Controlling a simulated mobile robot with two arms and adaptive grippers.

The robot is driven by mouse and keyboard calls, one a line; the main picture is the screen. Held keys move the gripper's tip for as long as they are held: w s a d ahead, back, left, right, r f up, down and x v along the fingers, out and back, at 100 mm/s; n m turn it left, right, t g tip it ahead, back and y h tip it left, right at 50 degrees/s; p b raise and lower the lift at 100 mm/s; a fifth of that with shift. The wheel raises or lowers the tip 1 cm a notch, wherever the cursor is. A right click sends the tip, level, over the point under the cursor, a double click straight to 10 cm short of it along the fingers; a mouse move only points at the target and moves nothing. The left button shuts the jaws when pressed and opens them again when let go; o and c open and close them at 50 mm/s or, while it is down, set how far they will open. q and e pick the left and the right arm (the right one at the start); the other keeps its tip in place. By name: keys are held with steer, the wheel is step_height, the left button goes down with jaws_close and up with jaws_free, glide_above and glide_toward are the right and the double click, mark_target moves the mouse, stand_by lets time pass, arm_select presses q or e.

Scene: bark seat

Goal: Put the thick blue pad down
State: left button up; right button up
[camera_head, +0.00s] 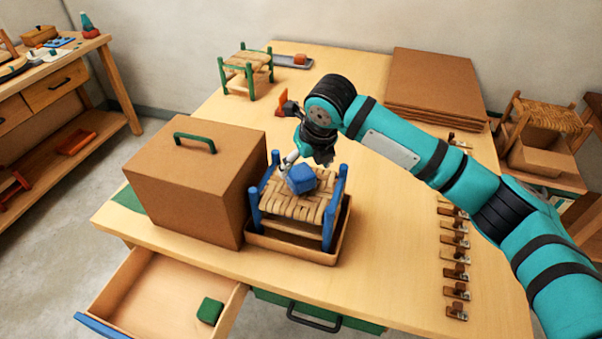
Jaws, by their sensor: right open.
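The thick blue pad (301,179) rests on the woven bark seat of a small stool with a blue frame (328,223). The stool stands in a shallow brown tray (340,240) on the table. My right gripper (297,163) is just above and behind the pad, pointing down, with its jaws open. Part of the fingers is hidden, and I cannot tell whether they touch the pad. My left gripper is out of the picture.
A large brown box (195,190) with a green handle stands close left of the stool. A green-framed stool (247,70) is at the back. Stacked brown boards (435,85) lie back right. Several clips (455,257) line the right side. A front drawer (160,290) is open.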

steer(key=v, duration=0.6)
steer(key=shift+r+b, duration=0.35)
steer(key=shift+b, duration=0.1)
steer(key=shift+s+f, duration=0.1)
steer(key=shift+s, duration=0.05)
